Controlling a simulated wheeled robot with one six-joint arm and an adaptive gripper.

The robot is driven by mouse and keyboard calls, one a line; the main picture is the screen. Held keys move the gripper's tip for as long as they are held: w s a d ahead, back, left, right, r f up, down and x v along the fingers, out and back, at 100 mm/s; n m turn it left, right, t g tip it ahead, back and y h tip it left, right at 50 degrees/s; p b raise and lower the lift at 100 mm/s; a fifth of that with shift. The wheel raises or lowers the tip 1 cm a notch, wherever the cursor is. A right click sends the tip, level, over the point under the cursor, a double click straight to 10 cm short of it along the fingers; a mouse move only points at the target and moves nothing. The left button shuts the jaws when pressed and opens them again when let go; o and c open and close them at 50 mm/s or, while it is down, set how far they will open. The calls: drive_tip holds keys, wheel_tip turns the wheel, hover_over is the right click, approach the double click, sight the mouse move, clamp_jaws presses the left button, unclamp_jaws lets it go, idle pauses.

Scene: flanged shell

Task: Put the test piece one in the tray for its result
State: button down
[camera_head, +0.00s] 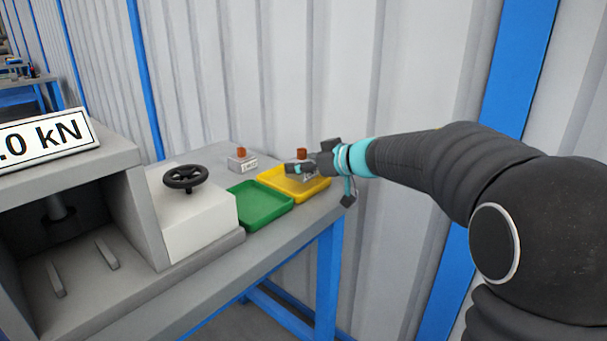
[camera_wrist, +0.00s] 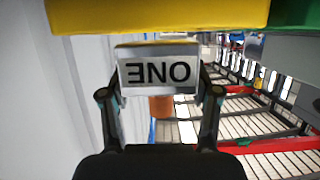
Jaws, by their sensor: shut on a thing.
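Test piece one (camera_wrist: 160,74) is a grey block with an upside-down "ONE" label in the wrist view and a brown-orange knob. My gripper (camera_wrist: 160,88) is shut on it, one finger on each side. In the head view my gripper (camera_head: 292,169) is at the far part of the yellow tray (camera_head: 311,192), and the knob (camera_head: 301,153) shows above it. In the wrist view the yellow tray (camera_wrist: 155,15) is close to the block's base. I cannot tell whether they touch. The green tray (camera_head: 263,210) lies left of the yellow one and looks empty.
Another labelled block with an orange knob (camera_head: 242,162) stands on the bench behind the trays. A test machine with a black handwheel (camera_head: 185,178) is left of the trays. Its sign (camera_head: 45,140) shows ".0 kN", partly cut off. A corrugated wall (camera_head: 300,70) is close behind.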

drive_tip(key=shift+f+b, duration=0.3)
drive_tip(key=shift+f, duration=0.9)
drive_tip(key=shift+c, duration=1.2)
unclamp_jaws()
drive_tip(key=shift+f, duration=0.2)
